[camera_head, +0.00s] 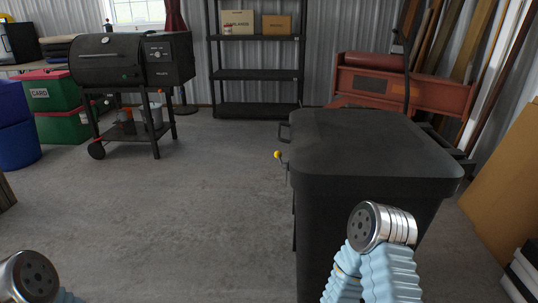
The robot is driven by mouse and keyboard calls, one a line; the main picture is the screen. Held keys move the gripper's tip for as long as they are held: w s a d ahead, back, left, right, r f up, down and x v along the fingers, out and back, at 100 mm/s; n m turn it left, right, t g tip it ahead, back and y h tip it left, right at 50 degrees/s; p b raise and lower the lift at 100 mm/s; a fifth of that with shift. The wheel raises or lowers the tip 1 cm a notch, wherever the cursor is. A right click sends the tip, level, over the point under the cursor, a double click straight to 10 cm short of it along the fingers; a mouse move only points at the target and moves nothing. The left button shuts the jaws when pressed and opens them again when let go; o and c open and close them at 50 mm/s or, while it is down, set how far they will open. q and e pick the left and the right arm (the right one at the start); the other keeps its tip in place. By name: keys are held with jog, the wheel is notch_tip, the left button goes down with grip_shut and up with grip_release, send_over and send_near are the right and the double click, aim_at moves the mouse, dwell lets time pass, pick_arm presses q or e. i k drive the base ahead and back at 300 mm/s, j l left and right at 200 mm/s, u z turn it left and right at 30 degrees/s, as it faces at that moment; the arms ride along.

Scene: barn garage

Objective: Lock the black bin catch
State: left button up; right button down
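The black bin (372,140) stands right of centre with its dark lid down. A small catch with a yellow knob (277,155) sticks out from the bin's left side, on a thin metal rod. Whether it is engaged cannot be told from here. A dark handle (284,132) juts from the same side, farther back. Neither gripper shows. Only a metal-capped part of my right arm, with a light blue sleeve, is seen in front of the bin's near face, and a similar part of my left arm at the lower left corner.
The concrete floor left of the bin is clear. A black pellet grill (130,62) stands at the back left, beside stacked red and green boxes (53,92). A red metal machine (405,85) sits behind the bin.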

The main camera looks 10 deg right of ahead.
aim_at(277, 154)
jog(key=i+j+z, duration=0.15)
jog(key=i+j, duration=0.15)
jog(key=i+j+z, duration=0.1)
jog(key=i+j, duration=0.15)
jog(key=j, duration=0.15)
jog(key=i+j+z, duration=0.25)
jog(key=i+j, duration=0.25)
jog(key=j, duration=0.25)
jog(key=i+j+z, duration=0.15)
jog(key=j, duration=0.3)
jog(key=i+j+z, duration=0.1)
jog(key=i+j, duration=0.1)
jog(key=i, duration=0.05)
